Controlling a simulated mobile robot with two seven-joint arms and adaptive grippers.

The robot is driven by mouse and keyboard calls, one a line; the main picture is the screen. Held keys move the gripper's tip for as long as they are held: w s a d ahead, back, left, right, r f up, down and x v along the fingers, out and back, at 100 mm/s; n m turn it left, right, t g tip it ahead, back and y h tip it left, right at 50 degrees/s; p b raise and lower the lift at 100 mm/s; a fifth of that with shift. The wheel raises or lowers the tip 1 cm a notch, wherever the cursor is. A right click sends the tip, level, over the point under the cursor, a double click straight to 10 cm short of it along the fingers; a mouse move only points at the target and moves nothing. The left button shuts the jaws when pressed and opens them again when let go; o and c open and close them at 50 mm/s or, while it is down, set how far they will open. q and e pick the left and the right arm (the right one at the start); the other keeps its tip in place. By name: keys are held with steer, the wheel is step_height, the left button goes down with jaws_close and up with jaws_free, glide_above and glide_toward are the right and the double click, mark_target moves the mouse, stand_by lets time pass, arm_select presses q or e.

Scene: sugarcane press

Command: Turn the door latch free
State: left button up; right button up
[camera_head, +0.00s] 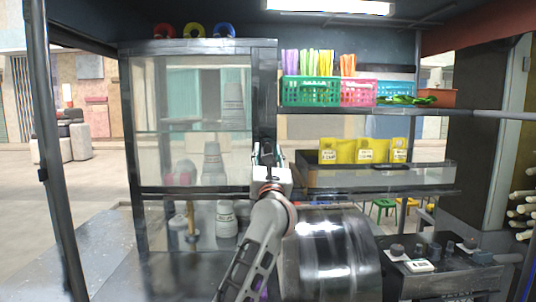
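A tall dark-framed cabinet (262,75) with glass panels stands left of centre. Stacked cups (213,163) show behind its glass. My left arm rises from the bottom centre, and my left gripper (265,152) is at the cabinet's right front post, about halfway up. The gripper points away from the camera. Its fingers are small and dark against the dark frame, so I cannot tell whether they are open or shut. The latch is not clearly visible; the gripper and wrist cover that part of the frame. My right gripper is not in view.
A shiny metal drum (330,250) sits close to the right of my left arm. A counter panel with knobs (440,268) is at lower right. Coloured baskets (312,91) stand on a shelf above yellow signs (362,151). A vertical pole (50,150) is at far left.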

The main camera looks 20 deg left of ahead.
arm_select(q)
steer(key=shift+f, duration=0.1)
steer(key=v, duration=1.2)
steer(key=shift+s, duration=0.1)
